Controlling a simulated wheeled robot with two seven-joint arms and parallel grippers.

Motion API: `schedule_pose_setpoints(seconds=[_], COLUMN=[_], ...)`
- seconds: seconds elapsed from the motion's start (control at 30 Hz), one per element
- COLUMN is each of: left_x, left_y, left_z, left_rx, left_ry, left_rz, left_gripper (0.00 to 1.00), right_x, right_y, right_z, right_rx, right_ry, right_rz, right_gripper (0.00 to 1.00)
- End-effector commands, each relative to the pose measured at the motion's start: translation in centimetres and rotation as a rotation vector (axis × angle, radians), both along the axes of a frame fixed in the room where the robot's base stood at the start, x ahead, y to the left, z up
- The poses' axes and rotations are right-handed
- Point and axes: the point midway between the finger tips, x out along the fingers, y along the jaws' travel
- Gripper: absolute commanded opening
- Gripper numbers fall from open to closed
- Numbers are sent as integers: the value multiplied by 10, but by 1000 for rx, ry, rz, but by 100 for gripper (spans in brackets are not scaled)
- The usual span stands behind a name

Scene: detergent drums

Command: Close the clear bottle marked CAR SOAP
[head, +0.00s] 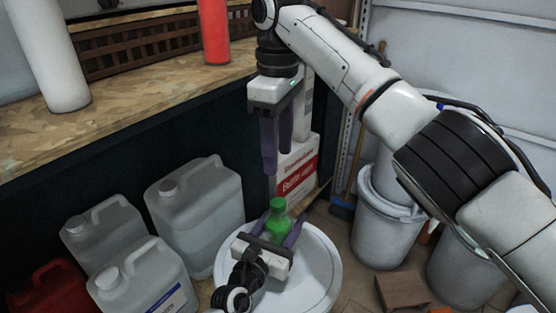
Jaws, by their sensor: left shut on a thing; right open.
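A small green-looking bottle (279,232) with a green cap (278,204) at its top stands upright over a round white drum lid (323,265). My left gripper (279,231) is shut on the bottle's body, one finger on each side. I cannot read any marking on the bottle, and its lower part is hidden by the gripper. I cannot tell how tightly the cap sits. My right gripper (270,168) points down above the bottle, open and empty, its fingertips a little above the cap and slightly left.
Several translucent jugs (200,212) stand at the left, with a red can (45,287) beside them. A bench (130,100) runs behind, and cartons (297,170) stand behind the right gripper. White buckets (385,235) and a brown block (402,291) are at the right.

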Motion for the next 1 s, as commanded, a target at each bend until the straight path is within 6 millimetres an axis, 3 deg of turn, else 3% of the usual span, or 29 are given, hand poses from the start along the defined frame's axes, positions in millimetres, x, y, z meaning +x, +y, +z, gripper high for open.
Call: schedule_pose_setpoints(seconds=[0.23, 0.27, 0.37, 0.73, 1.0], left_x=[0, 0, 0, -5, -49], left_y=[0, 0, 0, 3, 24], left_z=[0, 0, 0, 0, 1], left_rx=[0, 0, 0, 0, 2], left_ry=[1, 1, 1, 1, 4], left_rz=[0, 0, 0, 0, -1], left_gripper=[0, 55, 72, 72, 72], right_x=[0, 0, 0, 0, 0], right_y=[0, 0, 0, 0, 0], right_z=[0, 0, 0, 3, 17], right_rx=[0, 0, 0, 0, 0], right_ry=[0, 0, 0, 0, 0], right_rz=[1, 1, 1, 1, 1], right_gripper=[47, 47, 47, 47, 47])
